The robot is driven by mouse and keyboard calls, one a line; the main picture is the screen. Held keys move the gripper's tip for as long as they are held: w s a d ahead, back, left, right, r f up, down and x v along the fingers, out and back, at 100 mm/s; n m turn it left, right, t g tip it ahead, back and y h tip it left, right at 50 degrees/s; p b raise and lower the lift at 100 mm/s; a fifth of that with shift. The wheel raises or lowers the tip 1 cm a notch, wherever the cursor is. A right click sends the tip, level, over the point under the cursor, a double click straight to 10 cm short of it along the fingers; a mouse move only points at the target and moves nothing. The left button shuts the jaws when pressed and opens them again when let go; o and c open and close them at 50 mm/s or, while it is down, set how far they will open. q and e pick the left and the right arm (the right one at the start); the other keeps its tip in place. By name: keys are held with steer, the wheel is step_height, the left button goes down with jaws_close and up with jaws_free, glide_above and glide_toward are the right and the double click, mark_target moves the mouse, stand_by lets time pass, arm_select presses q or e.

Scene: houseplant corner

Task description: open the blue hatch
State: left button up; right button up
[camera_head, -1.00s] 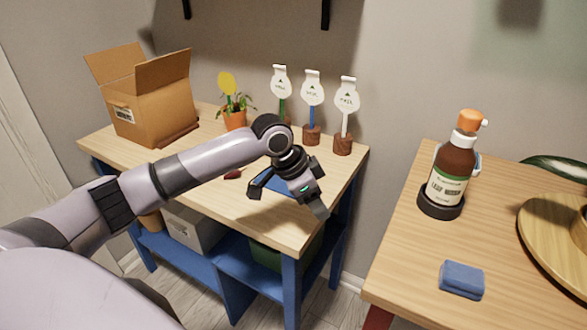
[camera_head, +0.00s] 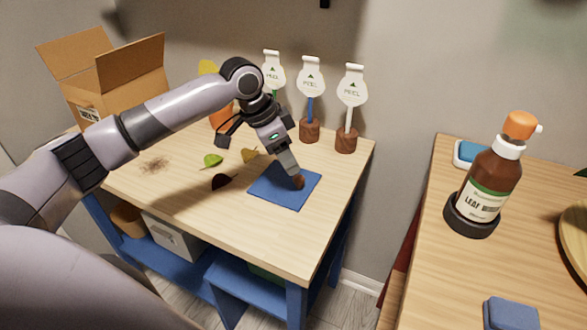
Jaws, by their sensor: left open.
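The blue hatch (camera_head: 280,195) is a flat blue square in the top of the left table, near its right front part. It looks shut and flush with the wood. A small brown knob (camera_head: 299,183) sits at its right side. My left gripper (camera_head: 260,153) hangs above the hatch's back left side with its fingers spread and nothing between them. Its right finger ends close to the knob; I cannot tell whether they touch. My right gripper is out of view.
Several leaves (camera_head: 213,160) and a soil smudge (camera_head: 154,165) lie left of the hatch. Plant labels on wooden bases (camera_head: 346,141) and a cardboard box (camera_head: 125,92) stand behind.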

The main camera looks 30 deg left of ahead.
mark_target(299, 178)
arm_select(q)
steer(key=x, duration=0.6)
jaws_close()
steer(key=shift+d, duration=0.15)
